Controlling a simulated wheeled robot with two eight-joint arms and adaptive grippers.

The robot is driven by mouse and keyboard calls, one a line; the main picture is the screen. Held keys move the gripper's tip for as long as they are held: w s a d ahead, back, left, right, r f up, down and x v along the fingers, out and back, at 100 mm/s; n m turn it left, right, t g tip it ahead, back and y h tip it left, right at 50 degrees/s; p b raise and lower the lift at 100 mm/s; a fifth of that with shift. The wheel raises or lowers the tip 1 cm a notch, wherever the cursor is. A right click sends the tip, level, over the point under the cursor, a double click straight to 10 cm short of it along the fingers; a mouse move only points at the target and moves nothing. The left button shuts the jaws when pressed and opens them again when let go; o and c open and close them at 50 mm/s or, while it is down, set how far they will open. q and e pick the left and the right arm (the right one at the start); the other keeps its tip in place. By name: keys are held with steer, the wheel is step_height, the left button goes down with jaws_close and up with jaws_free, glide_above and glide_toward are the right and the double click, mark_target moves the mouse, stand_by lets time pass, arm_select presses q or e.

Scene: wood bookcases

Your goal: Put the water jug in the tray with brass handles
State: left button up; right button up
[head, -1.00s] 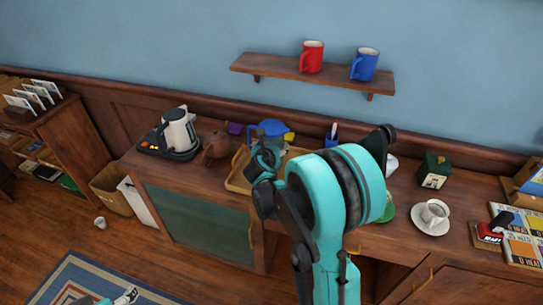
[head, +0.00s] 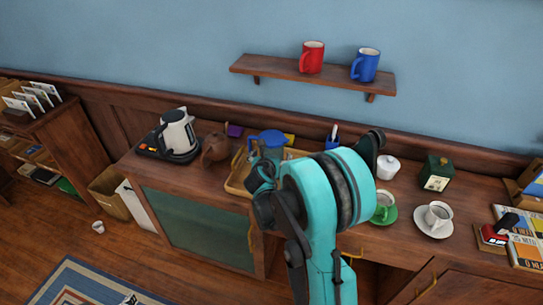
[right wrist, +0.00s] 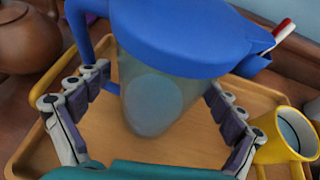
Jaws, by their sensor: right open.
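The water jug (head: 268,137) has a blue lid and handle and a clear, bluish body. In the right wrist view the jug (right wrist: 150,95) stands upright over the tray floor and appears to rest on it. The wooden tray (head: 236,184) lies on the cabinet top; its floor and rim also show in the right wrist view (right wrist: 32,152). My right gripper (right wrist: 150,105) is open, with its fingers on either side of the jug and gaps showing. In the head view my right arm hides much of the tray. Only a tip of my left gripper (head: 129,300) shows at the bottom edge.
A yellow mug (right wrist: 283,138) is at the tray's right side, close to my right finger. A brown teapot (head: 216,148) and a kettle (head: 177,132) stand to the left. A white sugar bowl (head: 388,167), green cup (head: 384,204) and white cup (head: 437,215) stand to the right.

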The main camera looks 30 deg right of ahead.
steer(key=shift+r, duration=0.15)
steer(key=shift+s+a+r+p, duration=0.15)
steer(key=shift+s+p, duration=0.05)
steer(key=shift+p, duration=0.1)
steer(key=s+a+r+m+g+y+p, duration=0.1)
steer(key=s+a+r+m+y, duration=0.2)
steer(key=s+a+m, duration=0.8)
steer(key=s+a+r+m+g+y+p, duration=0.1)
steer(key=s+a+m+y, duration=0.4)
steer(key=s+a+m, duration=0.6)
steer(key=s+r+m+p, duration=0.1)
steer(key=s+r+m, duration=0.1)
steer(key=s+m, duration=0.2)
steer(key=shift+s+a+r+m+g+y, duration=0.2)
steer(key=shift+r+m+g+y, duration=0.15)
steer(key=shift+m, duration=0.65)
